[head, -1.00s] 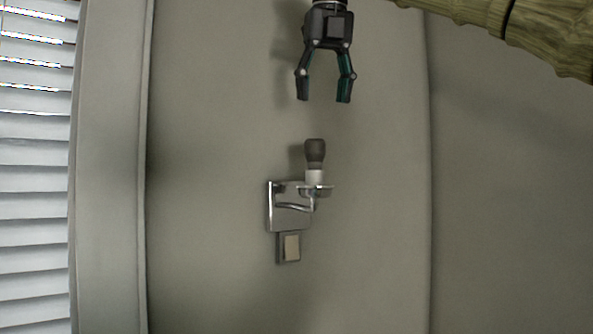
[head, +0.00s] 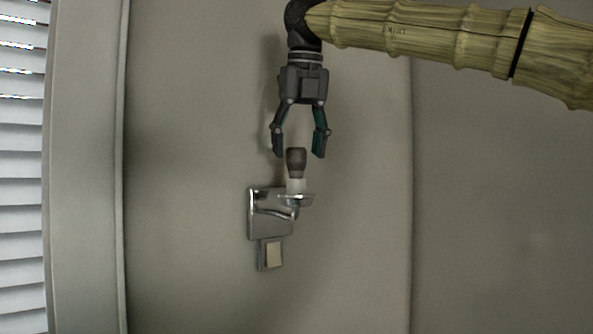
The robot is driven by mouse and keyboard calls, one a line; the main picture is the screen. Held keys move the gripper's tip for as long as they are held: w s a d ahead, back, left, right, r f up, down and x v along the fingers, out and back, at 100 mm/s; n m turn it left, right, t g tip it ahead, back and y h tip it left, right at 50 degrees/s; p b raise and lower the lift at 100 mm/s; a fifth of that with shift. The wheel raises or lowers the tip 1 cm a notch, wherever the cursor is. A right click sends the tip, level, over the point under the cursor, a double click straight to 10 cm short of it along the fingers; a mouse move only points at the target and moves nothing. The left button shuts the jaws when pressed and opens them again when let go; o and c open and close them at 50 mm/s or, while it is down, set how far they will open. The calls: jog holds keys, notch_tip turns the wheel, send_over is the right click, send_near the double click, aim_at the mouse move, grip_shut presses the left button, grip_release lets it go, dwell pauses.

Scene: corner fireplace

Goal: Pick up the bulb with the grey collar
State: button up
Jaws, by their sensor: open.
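The bulb (head: 296,161) is dark grey-brown and stands upright in a white socket (head: 296,186) on a chrome wall bracket (head: 268,212). I cannot make out a separate grey collar on it. My gripper (head: 298,155) points straight down over the bulb. Its two fingers are open, with the bulb's top between the fingertips in the picture. A gap shows on each side, so the fingers appear apart from the bulb. How the gripper and bulb line up in depth is hard to tell.
A switch plate (head: 270,254) sits on the wall below the bracket. Window blinds (head: 22,160) are at the far left, beside a pale upright frame (head: 85,180). The wall around the lamp is bare.

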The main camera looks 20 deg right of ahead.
jog(key=shift+x, duration=1.05)
jog(key=shift+w+a, duration=0.1)
jog(key=shift+c, duration=0.4)
jog(key=c, duration=0.9)
jog(key=shift+c, duration=0.2)
jog(key=shift+r, duration=0.2)
